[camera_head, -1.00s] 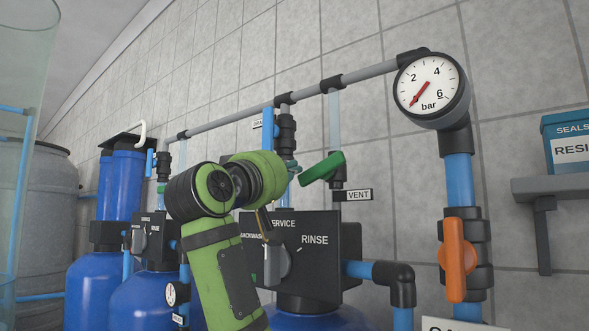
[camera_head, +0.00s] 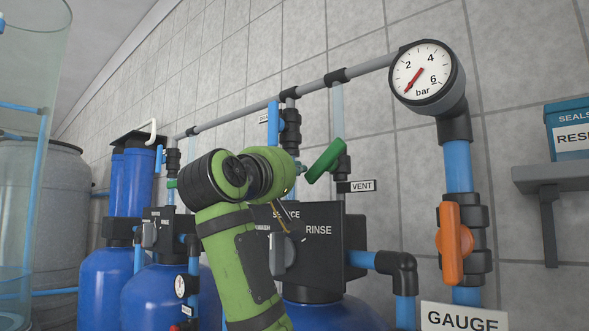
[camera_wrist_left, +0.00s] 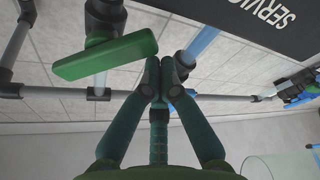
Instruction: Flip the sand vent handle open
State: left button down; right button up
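The green sand vent handle (camera_head: 325,160) sits on a black fitting left of the VENT label (camera_head: 361,186). It is tilted, its right end higher. In the left wrist view the handle (camera_wrist_left: 105,56) lies left of the fingertips, its right end close to them; I cannot tell whether they touch. In the head view my green left wrist hides most of that gripper, left of the handle. My right gripper is in neither view.
A black valve head (camera_head: 322,262) with a grey knob stands below the handle. A grey pipe (camera_head: 358,73) runs above to the pressure gauge (camera_head: 421,73). An orange valve handle (camera_head: 453,244) and a grey shelf (camera_head: 555,177) are at the right. Blue tanks stand at left.

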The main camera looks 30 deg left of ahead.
aim_at(309, 184)
pick_arm(q)
jog(key=shift+d+f+n+g+y+b, duration=0.25)
jog(key=shift+f+n, duration=0.2)
jog(key=shift+n, duration=0.65)
jog(key=shift+d+f+n+g+y+b, duration=0.15)
jog(key=shift+f+n+g+y+b, duration=0.2)
jog(key=shift+n, duration=0.75)
jog(key=shift+s+d+f+b, duration=0.1)
jog(key=shift+d+f+b, duration=0.55)
jog(key=shift+b, duration=0.35)
dwell(0.5)
dwell(0.5)
